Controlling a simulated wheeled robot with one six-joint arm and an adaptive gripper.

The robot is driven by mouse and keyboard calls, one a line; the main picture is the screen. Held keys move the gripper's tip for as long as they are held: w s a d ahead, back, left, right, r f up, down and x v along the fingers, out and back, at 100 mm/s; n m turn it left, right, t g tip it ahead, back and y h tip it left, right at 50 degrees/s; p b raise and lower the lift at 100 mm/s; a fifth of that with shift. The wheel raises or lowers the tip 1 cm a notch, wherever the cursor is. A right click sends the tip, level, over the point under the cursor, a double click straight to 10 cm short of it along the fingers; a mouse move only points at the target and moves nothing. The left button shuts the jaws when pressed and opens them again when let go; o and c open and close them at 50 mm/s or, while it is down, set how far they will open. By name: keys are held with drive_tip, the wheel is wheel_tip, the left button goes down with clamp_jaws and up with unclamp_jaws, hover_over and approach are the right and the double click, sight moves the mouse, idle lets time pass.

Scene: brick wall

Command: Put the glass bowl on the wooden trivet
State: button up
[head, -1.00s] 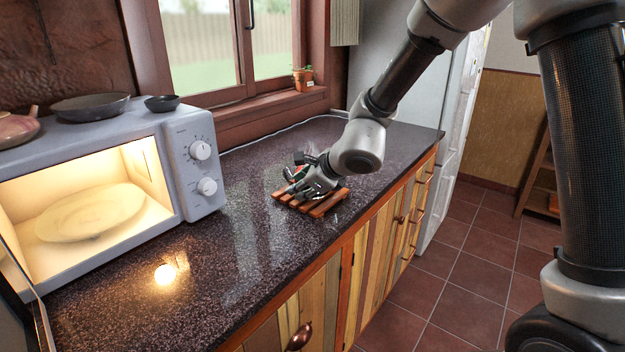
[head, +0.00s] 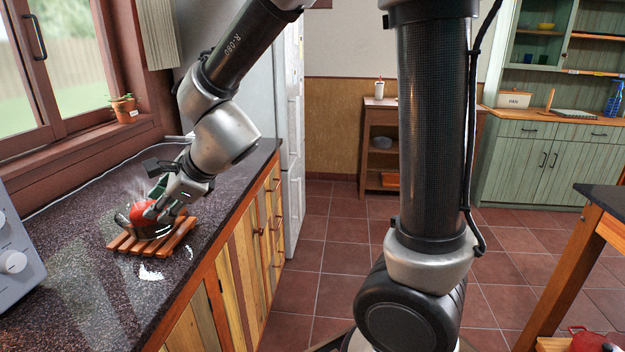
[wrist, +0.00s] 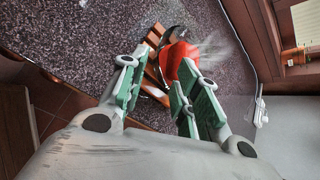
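The wooden trivet (head: 180,238), made of slats, lies on the dark speckled counter. A clear glass bowl (head: 150,232) appears to rest on it, with a round red thing (head: 142,210) in it. The bowl's outline is hard to see, and pale streaks show beside it. In the wrist view the red thing (wrist: 180,60) and part of the trivet (wrist: 152,72) show beyond the fingers. My gripper (head: 163,205) is low over the bowl's near right side. In the wrist view my gripper's (wrist: 157,68) fingers are apart; whether they touch the bowl's rim I cannot tell.
A window ledge with a potted plant (head: 124,108) runs along the left. The microwave's edge (head: 15,250) is at the far left. A fridge (head: 290,130) stands beyond the counter. The tiled floor at right is mostly open. A table corner (head: 605,205) is at far right.

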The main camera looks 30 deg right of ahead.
drive_tip(key=s+d+r+n+g+h, duration=0.1)
drive_tip(key=s+d+r+n+h, duration=0.1)
drive_tip(key=s+d+n, duration=0.4)
drive_tip(key=s+d+r+n+g+h, duration=0.1)
drive_tip(key=s+d+n, duration=0.6)
drive_tip(key=d, duration=0.9)
drive_tip(key=s+d+r+n+g+h, duration=0.1)
drive_tip(key=s+d+r+n+h, duration=0.2)
drive_tip(key=s+d+n, duration=0.4)
drive_tip(key=s+d, duration=0.1)
drive_tip(key=d, duration=0.3)
drive_tip(key=shift+s+r+h, duration=0.2)
drive_tip(key=shift+s+h, duration=0.1)
drive_tip(key=shift+s, duration=0.05)
drive_tip(key=shift+a, duration=0.1)
